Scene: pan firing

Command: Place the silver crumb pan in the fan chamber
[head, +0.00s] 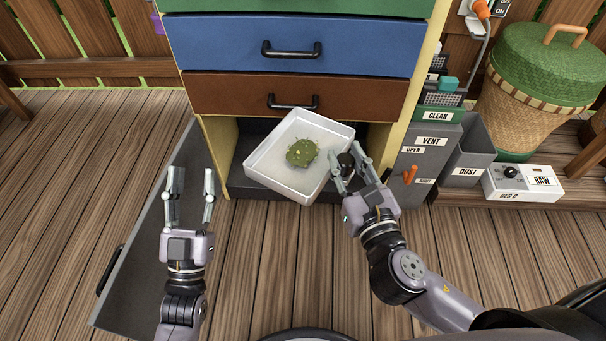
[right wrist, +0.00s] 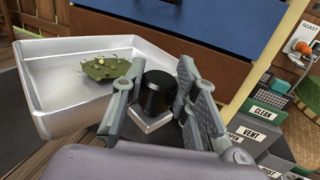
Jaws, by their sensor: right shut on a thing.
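The silver crumb pan (head: 262,170) is a square tray with a dark green, speckled lump (head: 302,152) in it. It is tilted in the picture, with its far part in the mouth of the dark bottom chamber (head: 236,178) under the drawers. My right gripper (head: 352,166) is shut on the pan's black knob at its right side; the knob (right wrist: 156,93) and the pan (right wrist: 50,105) also show in the right wrist view. The pan hides most of the chamber's inside.
A grey panel (head: 150,240) lies open at the chamber's left. A brown drawer (head: 230,95) is just above the pan. On the right stand a grey vent box (head: 425,150), a dust bin (head: 465,150), a switch box (head: 525,183) and a lidded basket (head: 530,100). The near floor is clear.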

